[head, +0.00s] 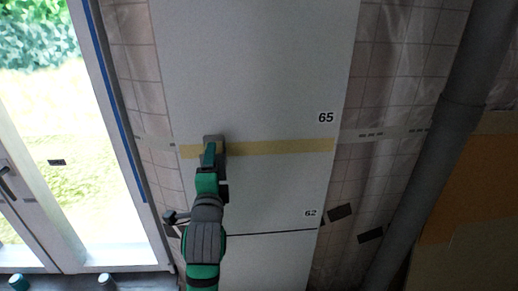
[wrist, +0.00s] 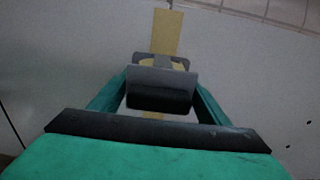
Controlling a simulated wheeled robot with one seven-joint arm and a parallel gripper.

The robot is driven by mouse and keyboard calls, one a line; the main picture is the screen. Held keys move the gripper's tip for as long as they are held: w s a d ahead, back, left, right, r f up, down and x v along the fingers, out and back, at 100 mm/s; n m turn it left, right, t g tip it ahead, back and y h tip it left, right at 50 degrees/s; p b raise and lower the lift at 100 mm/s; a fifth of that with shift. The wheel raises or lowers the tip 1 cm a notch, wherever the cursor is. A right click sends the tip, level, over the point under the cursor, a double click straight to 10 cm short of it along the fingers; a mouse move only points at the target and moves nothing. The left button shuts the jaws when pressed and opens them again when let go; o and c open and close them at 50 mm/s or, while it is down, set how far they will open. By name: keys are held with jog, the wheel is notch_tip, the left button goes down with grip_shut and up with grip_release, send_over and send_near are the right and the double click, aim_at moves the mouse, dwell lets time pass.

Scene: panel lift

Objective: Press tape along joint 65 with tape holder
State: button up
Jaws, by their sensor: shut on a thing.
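Joint 65 is a horizontal line on the white wall panel (head: 250,60), beside the label 65 (head: 326,118). A strip of yellowish tape (head: 280,147) covers it from the left edge of the panel to near the right edge. My gripper (head: 211,158) is at the left part of the strip. It is shut on the grey tape holder (head: 213,138), which is in front of the tape. In the wrist view the dark holder (wrist: 160,90) sits between my green fingers, and the tape (wrist: 167,32) runs on beyond it. I cannot tell whether the holder touches the wall.
A second panel joint with the label 62 (head: 310,213) lies lower down. A glass door (head: 50,160) is at the left, and a thick grey pipe (head: 462,100) runs down the right. The panel face right of my gripper is clear.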

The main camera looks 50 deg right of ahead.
jog(key=shift+a, duration=0.15)
jog(key=v, duration=0.6)
jog(key=shift+s+a, duration=0.2)
jog(key=shift+s, duration=0.15)
dwell(0.7)
